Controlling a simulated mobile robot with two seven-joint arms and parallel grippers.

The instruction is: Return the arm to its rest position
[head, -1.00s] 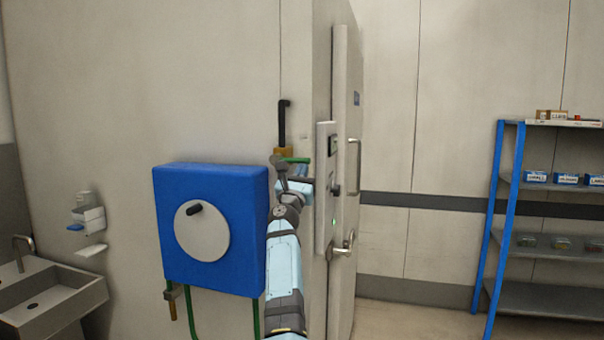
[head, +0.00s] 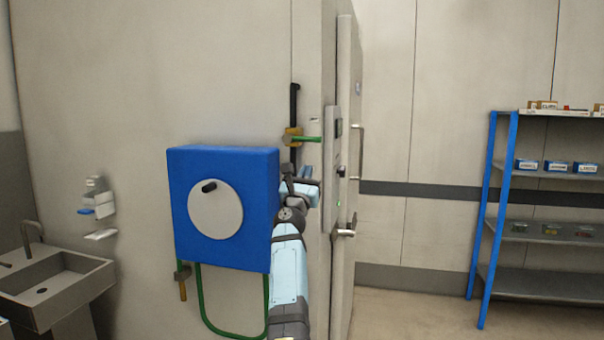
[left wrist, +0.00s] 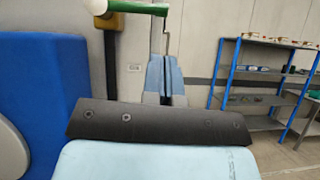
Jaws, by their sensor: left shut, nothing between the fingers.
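My left arm (head: 289,270) reaches up from the bottom of the head view, in front of the wall and beside the blue hose reel. My left gripper (head: 288,170) is just below the brass valve (head: 292,135) with its green handle (head: 308,139). In the left wrist view the two blue fingers of my gripper (left wrist: 166,76) lie together, shut and empty. The green handle also shows at the top of that view (left wrist: 143,7). I cannot tell the exact gap between gripper and valve. My right arm and gripper are not in view.
The blue hose reel (head: 260,215) stands close on the left of my arm. A control panel (head: 332,165) and a door with a handle (head: 357,160) are close on the right. A sink (head: 75,280) is at far left and a blue shelf rack (head: 493,230) at far right.

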